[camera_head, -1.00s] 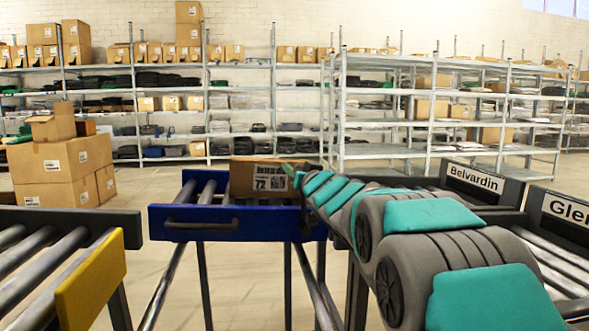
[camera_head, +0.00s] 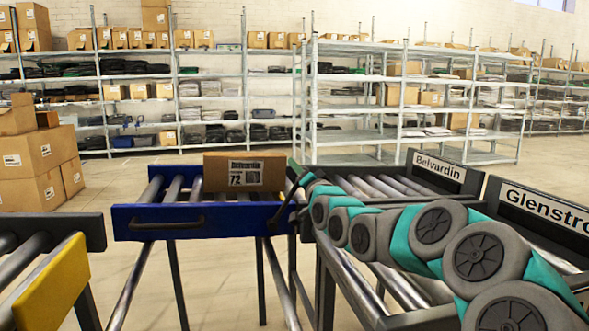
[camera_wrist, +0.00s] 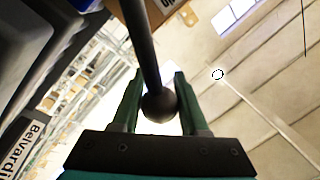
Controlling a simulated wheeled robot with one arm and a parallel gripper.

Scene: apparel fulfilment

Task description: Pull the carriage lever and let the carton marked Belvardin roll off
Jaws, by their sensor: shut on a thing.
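The carton (camera_head: 247,172) has a black-and-white label showing 72 under small print I cannot read clearly. It stands upright on the right part of the blue carriage (camera_head: 190,222), which has bare rollers on its left. The dark carriage lever (camera_head: 283,213) rises at the carriage's right end and leans right. My gripper (camera_head: 304,179) is at the lever's upper end. In the wrist view, the fingers of my gripper (camera_wrist: 160,106) are shut on the lever's round knob (camera_wrist: 159,105). A carton corner shows behind the lever. The Belvardin sign (camera_head: 440,166) stands over the roller lane right of the carriage.
The Glenstro… sign (camera_head: 545,212) marks another lane farther right. A roller conveyor with a yellow end plate (camera_head: 50,285) is at the front left. Stacked cartons (camera_head: 40,160) stand on the floor at left. Shelves line the back, with open floor before them.

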